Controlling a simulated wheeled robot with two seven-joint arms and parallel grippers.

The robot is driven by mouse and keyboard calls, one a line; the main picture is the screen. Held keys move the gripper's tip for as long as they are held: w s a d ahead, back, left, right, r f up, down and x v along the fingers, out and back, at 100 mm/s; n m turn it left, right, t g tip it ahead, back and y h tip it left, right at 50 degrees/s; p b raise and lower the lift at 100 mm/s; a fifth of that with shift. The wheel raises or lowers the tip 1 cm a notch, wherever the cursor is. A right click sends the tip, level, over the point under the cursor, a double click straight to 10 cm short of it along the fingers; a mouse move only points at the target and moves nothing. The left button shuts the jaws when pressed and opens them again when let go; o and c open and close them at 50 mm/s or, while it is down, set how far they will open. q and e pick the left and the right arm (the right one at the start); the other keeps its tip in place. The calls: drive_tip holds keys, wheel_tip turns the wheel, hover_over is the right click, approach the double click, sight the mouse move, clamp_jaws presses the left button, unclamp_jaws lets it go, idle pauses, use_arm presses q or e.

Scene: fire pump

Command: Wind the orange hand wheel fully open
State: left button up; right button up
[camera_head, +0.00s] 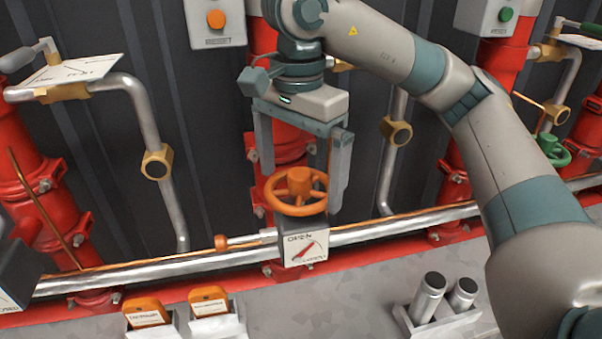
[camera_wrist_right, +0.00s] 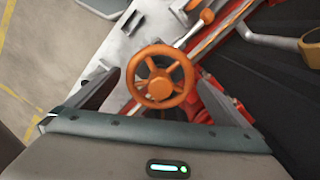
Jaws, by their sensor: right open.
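The orange hand wheel (camera_head: 297,192) sits on top of a grey valve box on the silver pipe, in the middle of the head view. The box has a white dial plate (camera_head: 304,249) with OPEN and CLOSED lettering and a red needle lying diagonally. My right gripper (camera_head: 303,188) is open and points down over the wheel, one finger on each side of it. The wrist view shows the wheel (camera_wrist_right: 160,77) between the finger ends, with gaps at both sides and no clear contact. My left gripper is not in view.
An orange-tipped lever (camera_head: 222,242) sticks out left of the valve box. A green hand wheel (camera_head: 552,151) is at the right. Orange-topped items (camera_head: 146,312) in holders and metal cylinders (camera_head: 428,297) in a rack stand in front. Red pipes rise behind.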

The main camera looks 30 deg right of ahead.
drive_tip(key=c, duration=1.1)
drive_tip(key=n, duration=0.6)
drive_tip(key=shift+n+p, duration=0.3)
drive_tip(key=shift+n, duration=0.8)
drive_tip(key=n, duration=0.3)
drive_tip(key=shift+n, duration=0.4)
drive_tip(key=n, duration=0.4)
drive_tip(key=shift+d, duration=0.1)
drive_tip(key=shift+n, duration=0.3)
